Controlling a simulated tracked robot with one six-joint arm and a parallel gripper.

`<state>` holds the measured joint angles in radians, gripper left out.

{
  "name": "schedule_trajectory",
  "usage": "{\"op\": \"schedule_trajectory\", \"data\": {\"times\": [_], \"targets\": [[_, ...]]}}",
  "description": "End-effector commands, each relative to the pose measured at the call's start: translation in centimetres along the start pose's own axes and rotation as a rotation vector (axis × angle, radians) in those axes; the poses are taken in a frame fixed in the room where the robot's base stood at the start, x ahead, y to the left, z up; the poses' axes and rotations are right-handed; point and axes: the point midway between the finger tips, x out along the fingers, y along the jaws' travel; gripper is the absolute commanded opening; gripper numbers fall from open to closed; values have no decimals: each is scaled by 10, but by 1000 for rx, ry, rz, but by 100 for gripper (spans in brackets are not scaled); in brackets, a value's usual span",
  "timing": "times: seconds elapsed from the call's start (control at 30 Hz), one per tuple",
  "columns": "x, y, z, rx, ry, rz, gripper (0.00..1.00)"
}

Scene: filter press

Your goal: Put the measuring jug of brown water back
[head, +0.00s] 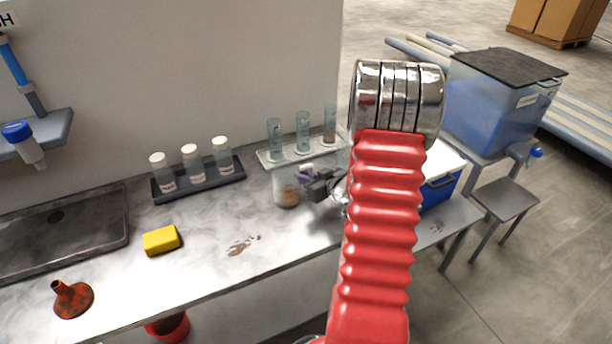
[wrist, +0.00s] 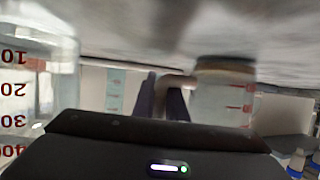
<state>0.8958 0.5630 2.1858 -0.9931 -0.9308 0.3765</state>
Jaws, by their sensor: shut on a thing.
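The measuring jug (head: 287,190) is clear, with brown water low inside. It appears upright in the head view, at the bench's middle in front of the cylinder rack. In the upside-down wrist view, the jug (wrist: 222,100) has red marks and a brown layer. My gripper (head: 309,180) is at the jug's right side. Its two dark fingers (wrist: 161,97) are shut on the jug's handle (wrist: 175,83). I cannot tell whether the jug's base touches the bench. My red arm hides part of the bench to the right.
A white rack (head: 268,159) with several clear cylinders stands close behind the jug. A dark tray (head: 200,185) holds white-capped bottles. A yellow sponge (head: 161,240) and rusty funnel (head: 72,299) lie left. A large marked clear vessel (wrist: 38,90) is near in the wrist view.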

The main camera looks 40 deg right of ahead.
Motion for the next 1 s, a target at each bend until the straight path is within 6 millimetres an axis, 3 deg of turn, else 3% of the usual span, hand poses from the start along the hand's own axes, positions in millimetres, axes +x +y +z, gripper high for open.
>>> {"op": "schedule_trajectory", "data": {"times": [0.17, 0.2, 0.47, 0.8, 1.0], "targets": [[1, 0, 1, 0, 0, -1, 0], [1, 0, 2, 0, 0, -1, 13], [1, 0, 1, 0, 0, -1, 30], [-1, 0, -1, 0, 0, 0, 30], [-22, 1, -1, 1, 1, 2, 30]]}}
